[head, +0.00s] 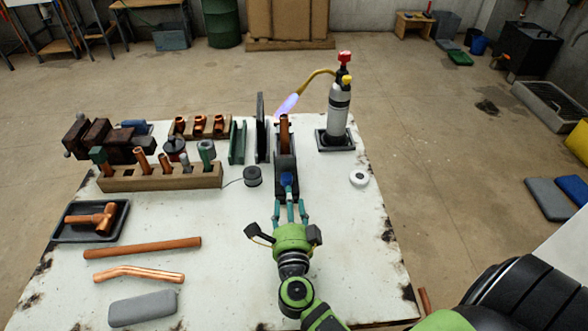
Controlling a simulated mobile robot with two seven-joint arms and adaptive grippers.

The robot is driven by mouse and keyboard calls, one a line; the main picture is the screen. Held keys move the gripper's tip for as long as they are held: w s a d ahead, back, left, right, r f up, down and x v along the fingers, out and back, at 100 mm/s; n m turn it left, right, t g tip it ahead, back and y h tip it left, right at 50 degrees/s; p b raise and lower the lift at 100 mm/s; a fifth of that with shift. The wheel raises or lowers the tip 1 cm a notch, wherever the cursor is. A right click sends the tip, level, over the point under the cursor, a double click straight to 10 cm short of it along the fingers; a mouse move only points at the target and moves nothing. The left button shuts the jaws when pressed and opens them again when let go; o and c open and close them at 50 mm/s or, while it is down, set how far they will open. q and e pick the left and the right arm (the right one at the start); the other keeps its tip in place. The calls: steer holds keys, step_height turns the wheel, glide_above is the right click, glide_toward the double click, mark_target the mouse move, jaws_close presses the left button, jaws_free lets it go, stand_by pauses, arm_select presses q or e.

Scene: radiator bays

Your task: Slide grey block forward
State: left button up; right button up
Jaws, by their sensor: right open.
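A dark grey block (286,158) sits in a narrow fixture near the middle of the table, with an upright copper tube (284,128) at its far end. A blue piece (288,181) is on its near end. My right gripper (289,203) reaches in from the near side, its teal fingers open just at the near end of the fixture and blue piece. I cannot tell whether they touch it. A lighter grey rounded block (142,308) lies at the table's near left corner. My left gripper is not in view.
A gas torch bottle (338,108) stands at the back right, its flame pointing left behind the fixture. The table's right front is clear.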

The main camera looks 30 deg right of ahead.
mark_target(287, 184)
steer(key=x, duration=0.4)
steer(key=shift+w+a+r+p, duration=0.1)
steer(key=shift+w+r+p, duration=0.05)
steer(key=shift+r+p, duration=0.15)
steer(key=shift+x, duration=0.9)
steer(key=shift+w+f, duration=0.15)
steer(key=shift+f, duration=0.05)
steer(key=shift+r, duration=0.1)
steer(key=shift+c, duration=0.4)
jaws_close()
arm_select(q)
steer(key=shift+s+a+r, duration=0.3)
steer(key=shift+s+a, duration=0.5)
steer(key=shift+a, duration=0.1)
